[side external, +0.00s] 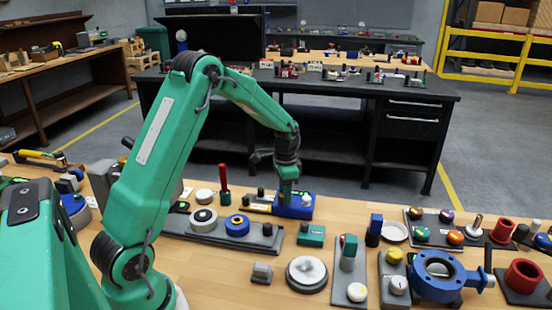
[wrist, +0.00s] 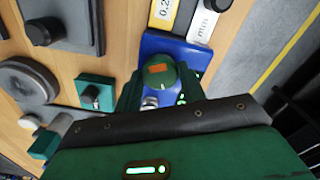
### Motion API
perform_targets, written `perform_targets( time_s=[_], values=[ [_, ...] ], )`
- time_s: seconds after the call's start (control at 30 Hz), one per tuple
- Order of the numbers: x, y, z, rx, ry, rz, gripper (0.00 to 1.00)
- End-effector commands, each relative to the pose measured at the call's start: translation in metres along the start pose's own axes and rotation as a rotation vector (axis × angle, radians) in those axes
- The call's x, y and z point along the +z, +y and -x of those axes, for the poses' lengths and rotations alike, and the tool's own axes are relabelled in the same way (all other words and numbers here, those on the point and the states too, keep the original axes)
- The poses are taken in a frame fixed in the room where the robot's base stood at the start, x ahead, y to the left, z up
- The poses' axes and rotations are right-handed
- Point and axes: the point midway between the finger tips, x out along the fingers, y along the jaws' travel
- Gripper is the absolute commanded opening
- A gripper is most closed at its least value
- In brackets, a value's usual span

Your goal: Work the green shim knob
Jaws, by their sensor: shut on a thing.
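The green shim knob (wrist: 157,74) shows in the wrist view as a dark green rounded shape with an orange patch on top. It is on a blue box (wrist: 193,55), between the two green fingers of my gripper (wrist: 160,90). My gripper is shut on the knob, with one finger on each side. In the side view my gripper (side external: 287,192) points down over the blue box (side external: 293,211), and the knob cannot be told apart from the fingers. A pale round part (side external: 307,199) is on the box's right side.
A teal box with a black knob (side external: 311,236) stands just in front and right. A grey plate (side external: 264,242) with round knobs lies to the left. A round white-topped disc (side external: 307,272) and a blue valve body (side external: 437,280) are nearer the front. Much of the bench is crowded.

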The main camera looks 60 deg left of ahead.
Motion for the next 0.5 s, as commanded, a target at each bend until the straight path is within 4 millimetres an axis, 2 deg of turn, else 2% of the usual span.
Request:
perform_targets(
  time_s=[0.23,0.5],
  values=[
    [-0.0001,0.0000,0.0020,0.000,0.000,-0.175,0.17],
    [-0.0001,0.0000,0.0021,0.000,0.000,-0.267,0.17]
  ],
)
